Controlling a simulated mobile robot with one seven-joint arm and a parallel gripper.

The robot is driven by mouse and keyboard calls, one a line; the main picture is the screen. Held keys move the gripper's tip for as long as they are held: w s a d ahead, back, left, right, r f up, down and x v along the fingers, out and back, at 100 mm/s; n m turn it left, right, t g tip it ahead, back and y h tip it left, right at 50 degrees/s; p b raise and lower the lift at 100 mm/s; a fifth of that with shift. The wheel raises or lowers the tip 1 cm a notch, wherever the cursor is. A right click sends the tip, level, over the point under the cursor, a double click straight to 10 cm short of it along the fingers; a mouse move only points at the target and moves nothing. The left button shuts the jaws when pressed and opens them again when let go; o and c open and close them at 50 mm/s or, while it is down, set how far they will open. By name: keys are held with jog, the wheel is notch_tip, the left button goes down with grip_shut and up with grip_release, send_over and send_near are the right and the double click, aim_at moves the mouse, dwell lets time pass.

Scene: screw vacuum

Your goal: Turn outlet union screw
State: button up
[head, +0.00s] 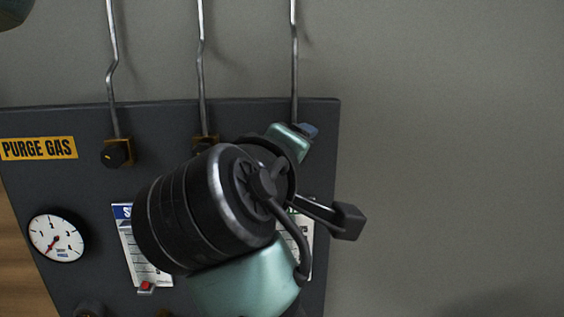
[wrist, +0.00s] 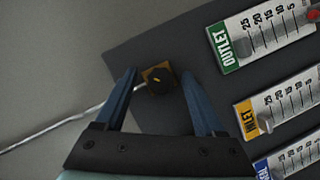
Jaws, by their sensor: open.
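The outlet union screw (wrist: 162,82) is a round black knob with a yellow mark, in front of a square brass fitting (wrist: 150,71) where a metal pipe enters. In the wrist view my gripper (wrist: 159,70) is open, with one blue finger on each side of the knob. Gaps show between the fingers and the knob; the depth between them is hard to tell. In the head view my gripper (head: 306,131) is at the panel's upper right, below the right-hand pipe (head: 295,60), and the outlet screw is hidden behind my arm.
The dark panel (head: 60,180) carries two similar black screws, at left (head: 117,153) and partly hidden in the middle (head: 205,143). A round gauge (head: 56,236) is at lower left. The OUTLET flow meter (wrist: 262,36) stands right of my gripper. Bare wall lies right of the panel.

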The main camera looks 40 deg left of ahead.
jog(key=v, duration=1.1)
jog(key=shift+s, duration=0.25)
jog(key=shift+d+r, duration=0.1)
jog(key=w+d+r+m+t+y, duration=0.3)
jog(key=w+d+r+m+t, duration=0.3)
jog(key=r, duration=0.3)
jog(key=s+d+r+m+t+h, duration=0.1)
jog(key=d+r+m+t+h, duration=0.2)
jog(key=d, duration=1.5)
jog(key=m+t+h, duration=0.4)
jog(key=m+h, duration=0.3)
jog(key=m, duration=0.2)
jog(key=shift+r+t+h, duration=0.2)
jog(key=shift+t+h, duration=0.1)
jog(key=shift+h, duration=0.1)
